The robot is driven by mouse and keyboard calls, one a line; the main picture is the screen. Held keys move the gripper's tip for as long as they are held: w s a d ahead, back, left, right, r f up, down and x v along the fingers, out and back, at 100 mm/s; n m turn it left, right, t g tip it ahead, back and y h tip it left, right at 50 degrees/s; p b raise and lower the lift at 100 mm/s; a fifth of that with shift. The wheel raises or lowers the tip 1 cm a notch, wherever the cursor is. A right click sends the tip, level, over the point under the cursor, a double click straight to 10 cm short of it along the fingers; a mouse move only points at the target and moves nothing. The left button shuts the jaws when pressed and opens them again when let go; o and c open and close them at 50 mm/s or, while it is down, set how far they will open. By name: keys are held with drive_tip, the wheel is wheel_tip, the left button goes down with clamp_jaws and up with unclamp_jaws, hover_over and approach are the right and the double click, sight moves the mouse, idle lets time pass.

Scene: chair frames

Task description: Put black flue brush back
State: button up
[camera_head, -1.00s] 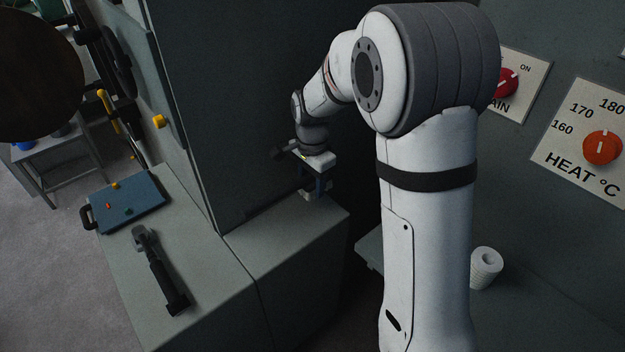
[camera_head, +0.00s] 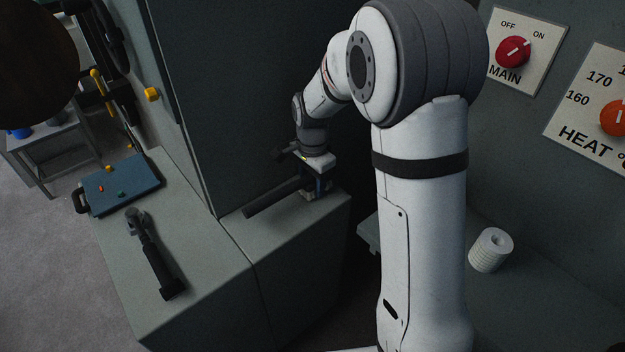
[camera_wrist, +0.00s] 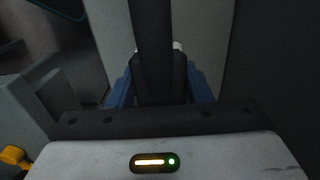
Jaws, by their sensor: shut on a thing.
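The black flue brush (camera_head: 272,198) shows in the head view as a dark rod slanting left and down from my gripper (camera_head: 317,188), over the top of the grey ledge beside the dark tall panel. In the wrist view the black brush (camera_wrist: 152,40) runs from the top edge down between the blue fingers of my gripper (camera_wrist: 160,90), which are shut on it. The brush sits at or just above the ledge; I cannot tell whether it touches. Its end beyond the gripper is hidden, and no bristles can be made out.
A dark hand tool (camera_head: 152,258) lies on the grey ledge (camera_head: 205,275) at left. Behind it is a blue case (camera_head: 122,188) with small coloured pieces. A white ribbed roll (camera_head: 491,250) stands at right, below the panel with the red main knob (camera_head: 513,51).

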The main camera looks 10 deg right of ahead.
drive_tip(key=shift+f+b, duration=0.45)
drive_tip(key=shift+f, duration=0.2)
drive_tip(key=o, duration=1.2)
drive_tip(key=shift+o, duration=0.2)
